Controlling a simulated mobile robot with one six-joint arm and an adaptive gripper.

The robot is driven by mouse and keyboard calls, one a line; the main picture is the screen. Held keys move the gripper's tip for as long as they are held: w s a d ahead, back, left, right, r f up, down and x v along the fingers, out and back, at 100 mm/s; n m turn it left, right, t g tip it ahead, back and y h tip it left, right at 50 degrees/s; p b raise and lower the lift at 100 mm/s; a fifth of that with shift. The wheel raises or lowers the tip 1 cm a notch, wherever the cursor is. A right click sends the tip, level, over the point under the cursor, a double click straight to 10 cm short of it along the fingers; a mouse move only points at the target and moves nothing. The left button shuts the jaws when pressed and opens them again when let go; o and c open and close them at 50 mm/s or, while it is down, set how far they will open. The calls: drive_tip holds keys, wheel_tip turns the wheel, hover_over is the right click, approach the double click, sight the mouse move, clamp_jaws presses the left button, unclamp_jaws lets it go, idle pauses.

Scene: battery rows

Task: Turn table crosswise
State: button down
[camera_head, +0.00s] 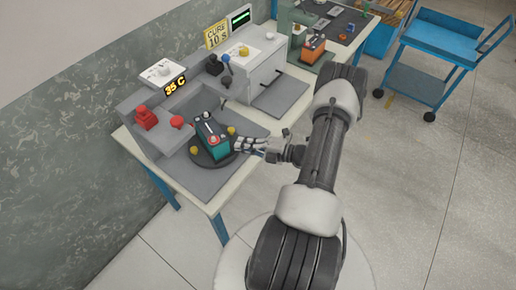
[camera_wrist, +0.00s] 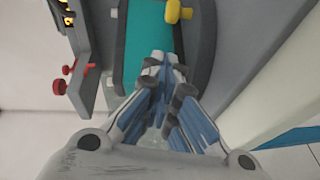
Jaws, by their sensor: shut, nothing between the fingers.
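The turntable (camera_head: 218,163) is a dark grey disc on the grey fixture of the near bench. A teal battery (camera_head: 211,139) with a dark top and a red terminal stands upright on it. Its long side runs from upper left to lower right in the head view. Yellow knobs sit on the disc on either side of it, one to the right (camera_head: 231,130) and one to the left (camera_head: 194,150). My gripper (camera_head: 238,145) is shut and empty at the disc's right side. In the wrist view its fingertips (camera_wrist: 161,60) are close to the teal battery (camera_wrist: 148,35); contact is unclear.
Red knobs (camera_head: 146,117) and a display reading 35 C (camera_head: 176,86) stand behind the turntable. A grey press-like station (camera_head: 255,70) is farther along the bench. A second table with an orange battery (camera_head: 313,48) and a blue cart (camera_head: 440,40) stand beyond.

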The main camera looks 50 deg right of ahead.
sight(229, 131)
drive_tip(key=shift+w+d+f+b, duration=0.1)
drive_tip(key=shift+w+d+b, duration=0.1)
drive_tip(key=shift+w, duration=0.45)
drive_tip(key=shift+w+d+f+b, duration=0.15)
drive_tip(key=shift+w+d, duration=0.1)
drive_tip(key=shift+w, duration=0.45)
drive_tip(key=shift+w+d+f+b, duration=0.1)
drive_tip(key=shift+w+d+b, duration=0.1)
drive_tip(key=shift+w, duration=0.45)
